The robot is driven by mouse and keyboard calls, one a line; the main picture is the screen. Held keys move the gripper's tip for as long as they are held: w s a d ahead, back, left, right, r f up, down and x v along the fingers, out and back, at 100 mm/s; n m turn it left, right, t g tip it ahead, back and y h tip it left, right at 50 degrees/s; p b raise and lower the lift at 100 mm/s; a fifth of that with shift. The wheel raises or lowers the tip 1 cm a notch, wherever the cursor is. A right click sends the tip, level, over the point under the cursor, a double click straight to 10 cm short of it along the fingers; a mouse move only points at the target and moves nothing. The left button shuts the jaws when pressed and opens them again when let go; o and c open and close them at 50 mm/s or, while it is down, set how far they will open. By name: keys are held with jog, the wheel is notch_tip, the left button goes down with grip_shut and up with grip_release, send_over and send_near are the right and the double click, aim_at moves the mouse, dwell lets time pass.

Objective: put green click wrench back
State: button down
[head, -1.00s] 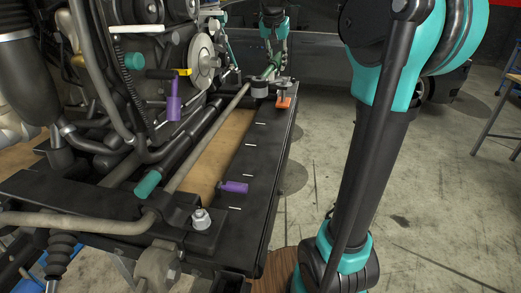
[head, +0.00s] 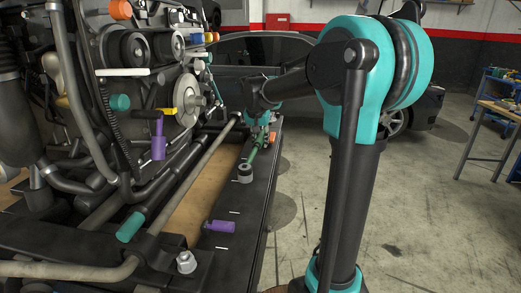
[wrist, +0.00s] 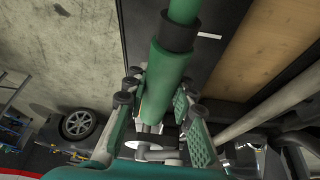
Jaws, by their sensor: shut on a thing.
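The green click wrench (head: 254,152) is at the far end of the black rail (head: 228,213) beside the engine. My gripper (head: 262,130) is above its far part, with the fingers around it. In the wrist view my gripper (wrist: 158,108) is shut on the wrench's thick green handle (wrist: 166,72), which has a black collar and runs up out of the picture. The rail shows behind it there. I cannot tell whether the wrench touches the rail.
A purple tool (head: 219,226) lies on the near rail; another purple tool (head: 158,138) is at the engine. A teal-handled tool (head: 130,227) is at left. A grey cylinder (head: 245,173) and an orange piece (head: 271,137) are near the wrench. A workbench (head: 500,112) stands right, with open floor between.

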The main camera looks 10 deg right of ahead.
aim_at(261, 158)
notch_tip(261, 158, down, 4)
jog(key=shift+r, duration=0.25)
jog(key=c, duration=1.3)
grip_release()
